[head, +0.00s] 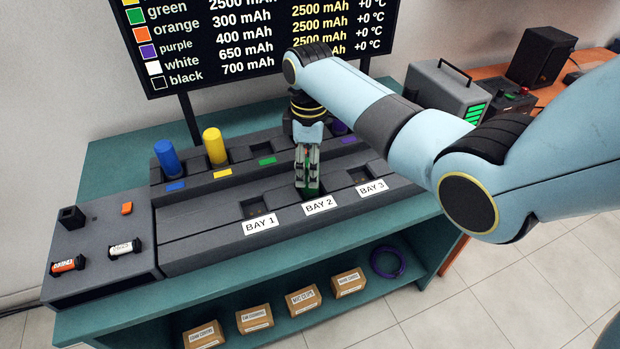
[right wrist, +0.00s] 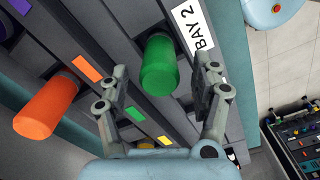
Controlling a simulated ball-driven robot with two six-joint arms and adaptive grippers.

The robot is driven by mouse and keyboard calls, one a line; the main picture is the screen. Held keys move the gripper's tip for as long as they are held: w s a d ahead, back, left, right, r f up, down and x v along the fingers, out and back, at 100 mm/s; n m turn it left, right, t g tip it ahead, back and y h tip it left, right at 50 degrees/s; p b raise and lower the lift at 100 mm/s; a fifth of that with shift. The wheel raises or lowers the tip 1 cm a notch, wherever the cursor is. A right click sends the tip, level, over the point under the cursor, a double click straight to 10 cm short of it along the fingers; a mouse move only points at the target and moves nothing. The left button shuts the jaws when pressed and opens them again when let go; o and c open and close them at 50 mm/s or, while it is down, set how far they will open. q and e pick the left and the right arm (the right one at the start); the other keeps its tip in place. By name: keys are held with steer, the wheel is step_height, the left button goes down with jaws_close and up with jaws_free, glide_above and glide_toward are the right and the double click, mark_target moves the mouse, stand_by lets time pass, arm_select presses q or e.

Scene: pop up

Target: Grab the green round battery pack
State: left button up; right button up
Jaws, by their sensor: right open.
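The green round battery pack (right wrist: 159,63) is a smooth green cylinder standing in the bay labelled BAY 2, seen in the right wrist view. In the head view it is almost wholly hidden behind my right gripper (head: 307,178), which points down over BAY 2. In the right wrist view the fingers of my right gripper (right wrist: 164,84) are open, one on each side of the green pack, with a gap visible on both sides. How far down the pack they reach is hard to tell. My left gripper is not in view.
A blue cylinder (head: 167,158) and a yellow cylinder (head: 214,146) stand in the back row. An orange cylinder (right wrist: 47,105) stands near the green pack. The BAY 1 socket (head: 258,208) is empty. Orange and white cells lie on the left block (head: 85,285).

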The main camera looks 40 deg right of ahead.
steer(key=shift+f, duration=1.4)
jaws_close()
